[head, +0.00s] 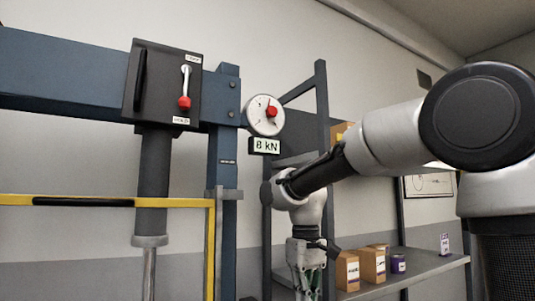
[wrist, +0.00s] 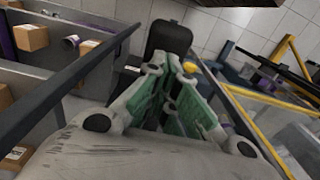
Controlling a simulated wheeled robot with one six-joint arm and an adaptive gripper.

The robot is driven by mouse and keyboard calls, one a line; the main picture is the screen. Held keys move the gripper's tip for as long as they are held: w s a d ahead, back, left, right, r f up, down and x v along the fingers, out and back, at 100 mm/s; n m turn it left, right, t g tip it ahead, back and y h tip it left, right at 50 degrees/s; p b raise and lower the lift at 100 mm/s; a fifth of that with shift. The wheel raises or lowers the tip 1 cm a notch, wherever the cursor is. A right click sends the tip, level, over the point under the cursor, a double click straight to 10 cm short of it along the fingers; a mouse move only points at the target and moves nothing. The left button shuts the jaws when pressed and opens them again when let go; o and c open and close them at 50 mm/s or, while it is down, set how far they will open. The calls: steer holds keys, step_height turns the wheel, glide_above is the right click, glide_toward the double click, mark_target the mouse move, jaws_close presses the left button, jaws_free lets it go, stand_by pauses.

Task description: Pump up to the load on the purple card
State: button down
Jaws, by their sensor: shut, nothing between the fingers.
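A black valve box (head: 163,84) on the blue press beam carries a lever with a red knob (head: 184,103), which hangs down. The press ram (head: 150,240) hangs below the beam. My gripper (head: 307,285) points down right of the blue post, cut off by the lower edge. In the wrist view, my gripper (wrist: 170,95) is shut and empty, its green-lined fingers close together. I cannot identify the purple card with certainty.
A yellow guard frame (head: 60,200) with a black handle stands before the press. A dark rack post (head: 322,110) stands behind my arm.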

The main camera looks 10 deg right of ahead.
steer(key=shift+f, duration=0.2)
stand_by(0.4)
steer(key=shift+f, duration=1.05)
stand_by(0.4)
steer(key=shift+f, duration=0.25)
stand_by(0.4)
steer(key=shift+f, duration=0.55)
steer(key=shift+r, duration=3.2)
